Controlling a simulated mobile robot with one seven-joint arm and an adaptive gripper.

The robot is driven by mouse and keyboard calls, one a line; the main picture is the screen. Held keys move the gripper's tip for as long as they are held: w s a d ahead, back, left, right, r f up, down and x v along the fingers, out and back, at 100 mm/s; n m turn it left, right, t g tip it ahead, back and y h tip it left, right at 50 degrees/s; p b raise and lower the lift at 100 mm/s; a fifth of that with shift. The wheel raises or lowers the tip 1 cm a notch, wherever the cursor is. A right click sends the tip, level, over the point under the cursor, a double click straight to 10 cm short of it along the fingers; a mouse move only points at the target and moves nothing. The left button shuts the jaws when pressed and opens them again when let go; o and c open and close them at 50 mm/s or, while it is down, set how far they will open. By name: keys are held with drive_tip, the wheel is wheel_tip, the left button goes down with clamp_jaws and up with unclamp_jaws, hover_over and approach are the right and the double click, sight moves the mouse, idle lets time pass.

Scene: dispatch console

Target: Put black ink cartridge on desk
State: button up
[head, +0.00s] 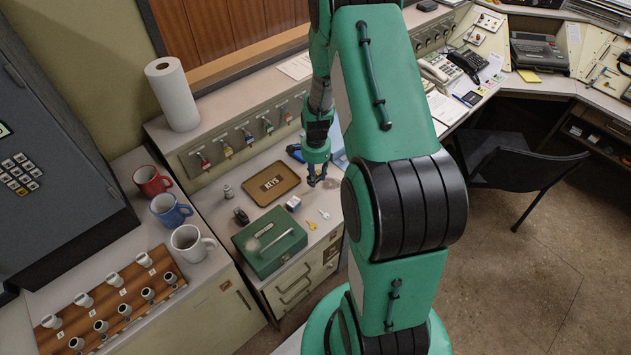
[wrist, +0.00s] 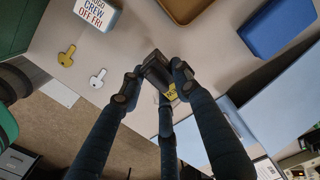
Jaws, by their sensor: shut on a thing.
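My gripper (head: 317,180) is low over the desk (head: 315,207), just right of the brown KEYS tray. In the wrist view my gripper (wrist: 155,85) has its dark fingers closed around a small black block (wrist: 157,70), which looks like the black ink cartridge. A yellow patch with dark letters (wrist: 171,93) shows by its lower end; I cannot tell whether it is part of it. The fingers hide much of the block. I cannot tell whether it touches the desk (wrist: 130,38). In the head view the block is too small to make out.
The KEYS tray (head: 272,184), a green box (head: 269,243), a small lettered box (head: 293,203), a yellow key (head: 311,225) and a white key (head: 324,214) lie nearby. A blue object (wrist: 280,25) is to the right. Mugs (head: 153,181) stand left. Bare desk lies around the keys.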

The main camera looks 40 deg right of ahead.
drive_tip(key=shift+w+d, duration=0.2)
drive_tip(key=shift+w, duration=0.2)
drive_tip(key=shift+f+b, duration=0.4)
drive_tip(key=shift+f, duration=1.4)
drive_tip(key=o, duration=1.1)
drive_tip(key=shift+f, duration=0.1)
drive_tip(key=shift+o, duration=0.2)
drive_tip(key=shift+s, duration=0.1)
wheel_tip(320, 180, up, 12)
drive_tip(key=shift+r+p, duration=0.15)
drive_tip(key=shift+p, duration=0.9)
